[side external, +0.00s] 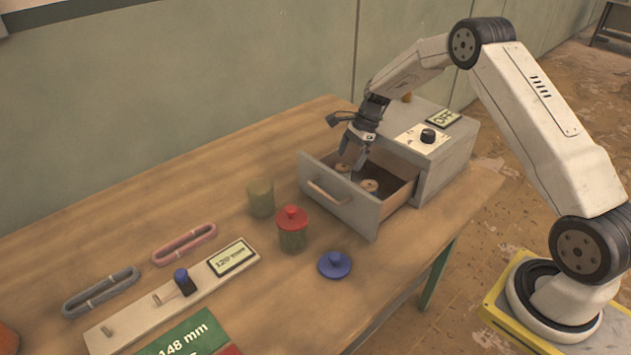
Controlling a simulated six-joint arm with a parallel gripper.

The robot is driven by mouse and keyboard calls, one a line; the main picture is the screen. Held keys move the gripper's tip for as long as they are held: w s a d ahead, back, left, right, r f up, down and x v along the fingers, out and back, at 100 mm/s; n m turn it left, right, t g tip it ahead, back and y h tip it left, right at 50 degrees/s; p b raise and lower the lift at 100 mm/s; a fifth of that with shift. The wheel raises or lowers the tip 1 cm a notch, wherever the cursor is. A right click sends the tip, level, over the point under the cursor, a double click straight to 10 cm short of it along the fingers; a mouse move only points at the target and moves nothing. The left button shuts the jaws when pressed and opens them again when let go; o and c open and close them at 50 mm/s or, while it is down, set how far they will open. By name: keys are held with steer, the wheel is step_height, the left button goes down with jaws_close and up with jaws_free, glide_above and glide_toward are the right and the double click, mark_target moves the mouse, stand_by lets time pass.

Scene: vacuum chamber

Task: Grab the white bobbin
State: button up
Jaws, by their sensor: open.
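An open grey drawer (338,207) with a wooden handle sticks out of a grey cabinet. Inside it lie small pale round pieces that look like bobbins: one pale bobbin (369,186) near the middle and another pale piece (343,168) farther left, partly below my gripper. Their exact colours are hard to tell, so I cannot say which is the white one. My gripper (351,160) points down over the drawer with its fingers open. It appears empty, with its fingertips at or just above the pieces. Contact cannot be made out.
The cabinet (455,160) carries a knob and an "OFF" display. A greenish jar (261,198), a red-lidded jar (292,232) and a blue lid (334,265) stand near the drawer front. A measuring slide, cord bundles and a green sign lie at the lower left. The back-left table is clear.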

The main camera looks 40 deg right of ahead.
mark_target(346, 166)
steer(key=shift+a+f, duration=0.2)
steer(key=shift+f, duration=0.25)
steer(key=shift+x, duration=2.6)
steer(key=shift+w, duration=0.1)
steer(key=c, duration=1.3)
steer(key=shift+r, duration=0.15)
